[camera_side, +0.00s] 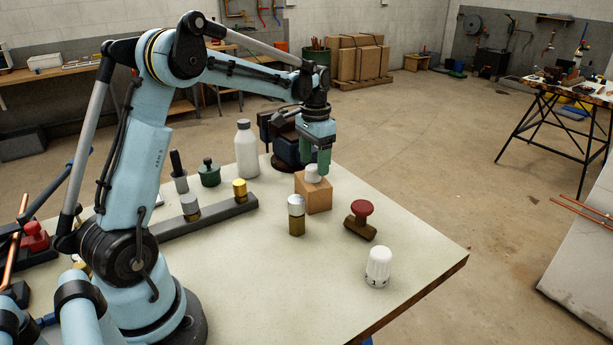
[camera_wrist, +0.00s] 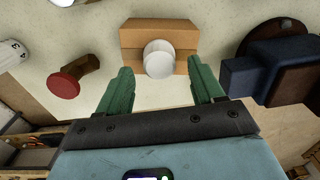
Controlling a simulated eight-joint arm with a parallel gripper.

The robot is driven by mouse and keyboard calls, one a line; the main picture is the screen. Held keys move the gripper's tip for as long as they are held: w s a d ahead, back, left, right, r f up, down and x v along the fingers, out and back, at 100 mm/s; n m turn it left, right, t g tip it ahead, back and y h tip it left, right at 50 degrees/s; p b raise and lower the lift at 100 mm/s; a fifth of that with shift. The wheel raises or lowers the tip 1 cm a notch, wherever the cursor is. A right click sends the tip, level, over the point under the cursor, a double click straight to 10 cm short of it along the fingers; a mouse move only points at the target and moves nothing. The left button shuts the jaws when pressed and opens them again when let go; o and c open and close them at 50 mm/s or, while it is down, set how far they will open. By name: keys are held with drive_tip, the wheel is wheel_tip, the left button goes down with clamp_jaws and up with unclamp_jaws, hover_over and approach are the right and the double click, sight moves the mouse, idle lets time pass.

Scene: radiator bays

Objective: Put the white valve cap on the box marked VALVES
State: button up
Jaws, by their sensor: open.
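A small white cap (camera_side: 313,174) sits upright on top of a brown cardboard-coloured box (camera_side: 319,199). In the wrist view the white cap (camera_wrist: 158,62) rests on the box (camera_wrist: 143,30), near its middle. No VALVES lettering is readable on the box. My gripper (camera_side: 316,161) is open, its green fingers right by the cap. In the wrist view my gripper's fingers (camera_wrist: 161,75) stand apart on either side of the cap's near edge, with gaps on both sides. Nothing is held between them.
A white numbered radiator knob (camera_side: 378,267) stands at the table's front right. A dark blue vise (camera_side: 287,148) is close behind. A white bottle (camera_side: 246,149) and grey rail (camera_side: 210,217) are left.

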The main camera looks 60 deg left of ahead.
sight(315, 166)
wheel_tip(315, 166, up, 9)
drive_tip(key=s+d+r+t, duration=0.2)
drive_tip(key=s+d, duration=0.1)
drive_tip(key=d, duration=0.3)
drive_tip(key=s+d+f+t, duration=0.5)
drive_tip(key=s+d+f, duration=0.2)
drive_tip(key=s+d, duration=0.4)
drive_tip(key=shift+s+d, duration=0.25)
drive_tip(key=shift+d, duration=0.25)
